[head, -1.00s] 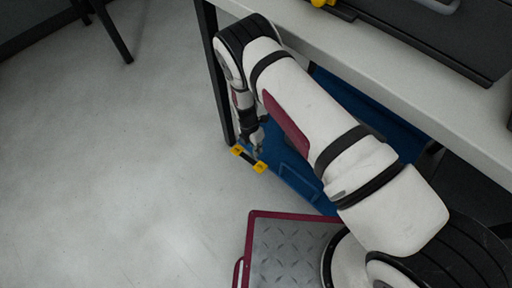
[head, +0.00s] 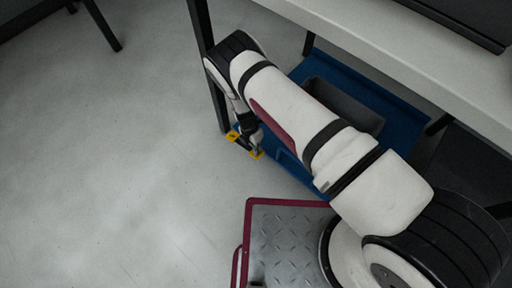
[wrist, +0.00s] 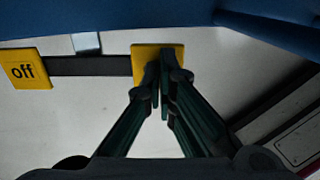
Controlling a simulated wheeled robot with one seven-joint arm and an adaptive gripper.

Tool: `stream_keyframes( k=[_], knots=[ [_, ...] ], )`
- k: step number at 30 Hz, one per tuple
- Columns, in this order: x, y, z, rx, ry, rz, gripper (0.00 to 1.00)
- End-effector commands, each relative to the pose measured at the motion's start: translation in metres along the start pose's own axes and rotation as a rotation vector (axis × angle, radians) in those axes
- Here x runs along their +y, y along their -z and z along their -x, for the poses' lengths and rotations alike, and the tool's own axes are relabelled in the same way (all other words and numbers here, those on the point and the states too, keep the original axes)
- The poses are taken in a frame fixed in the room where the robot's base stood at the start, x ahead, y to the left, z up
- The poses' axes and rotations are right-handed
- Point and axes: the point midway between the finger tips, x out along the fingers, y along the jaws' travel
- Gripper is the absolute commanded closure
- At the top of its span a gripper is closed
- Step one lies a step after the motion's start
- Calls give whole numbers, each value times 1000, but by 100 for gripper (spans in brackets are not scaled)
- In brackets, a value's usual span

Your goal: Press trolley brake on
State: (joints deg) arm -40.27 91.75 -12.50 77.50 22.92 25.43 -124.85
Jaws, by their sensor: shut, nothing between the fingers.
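The blue trolley (head: 408,114) stands low under the white table, partly hidden by my arm. Its brake bar at the near left corner is dark with two yellow end pads. One pad reads "off" (wrist: 29,70) in the wrist view; in the head view the farther pad (head: 232,136) shows left of my gripper. The other yellow pad (wrist: 145,60) is under my fingertips, which hide its label; it also shows in the head view (head: 257,155). My gripper (wrist: 161,78) is shut and empty, its tips at or just above this pad; contact is unclear.
A table leg (head: 207,65) stands close beside my wrist. The white tabletop (head: 385,50) overhangs the trolley. A grey bin (head: 350,103) sits on the trolley. Open grey floor (head: 120,170) lies to the left.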

Motion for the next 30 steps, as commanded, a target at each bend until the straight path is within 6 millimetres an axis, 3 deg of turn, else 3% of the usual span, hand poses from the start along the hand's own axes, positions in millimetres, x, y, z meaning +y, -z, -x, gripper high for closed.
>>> stream_keyframes(
  k=[20,30],
  knots=[
    [0,-1,-10,1,-112,-2,100],
    [-3,0,-29,1,-125,-1,100]
  ],
)
